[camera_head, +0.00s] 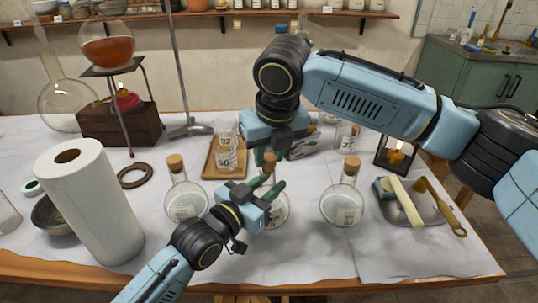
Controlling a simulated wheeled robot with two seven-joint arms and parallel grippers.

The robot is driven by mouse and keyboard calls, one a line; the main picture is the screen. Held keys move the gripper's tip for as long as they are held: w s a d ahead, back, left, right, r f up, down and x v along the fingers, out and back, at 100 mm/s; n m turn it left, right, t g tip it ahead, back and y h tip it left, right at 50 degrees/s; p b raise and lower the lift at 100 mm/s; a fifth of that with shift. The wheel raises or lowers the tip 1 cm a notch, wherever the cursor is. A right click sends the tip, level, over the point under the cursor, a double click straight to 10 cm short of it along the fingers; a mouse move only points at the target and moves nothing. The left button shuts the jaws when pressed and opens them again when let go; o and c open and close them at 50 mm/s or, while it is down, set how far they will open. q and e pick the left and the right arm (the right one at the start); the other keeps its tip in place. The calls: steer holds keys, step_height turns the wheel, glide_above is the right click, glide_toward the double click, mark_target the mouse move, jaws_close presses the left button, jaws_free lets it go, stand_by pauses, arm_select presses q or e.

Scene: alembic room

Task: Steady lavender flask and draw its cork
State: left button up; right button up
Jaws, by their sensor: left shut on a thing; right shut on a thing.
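Three round glass flasks with labels stand in a row on the white cloth; the label writing is too small to read. The middle flask (276,214) is between my grippers and partly hidden by them; I take it as the lavender flask. My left gripper (273,190) is shut on this flask's neck, coming from the front left. My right gripper (268,152) points down from above, shut on the cork (269,166) at the flask's mouth. The arm and jaws hide part of the cork, and I cannot tell whether it still sits in the neck.
Corked flasks stand at the left (184,203) and right (343,205). A paper towel roll (90,205), a wooden tray (211,170) with small glasses, a lantern (396,155) and a metal tray (432,212) with tools surround them. The front cloth is clear.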

mark_target(266, 155)
steer(key=shift+r, duration=1.8)
stand_by(0.6)
arm_select(q)
steer(key=o, duration=1.1)
steer(key=v, duration=1.2)
steer(key=shift+r+p, duration=3.25)
arm_select(e)
steer(key=shift+r, duration=2)
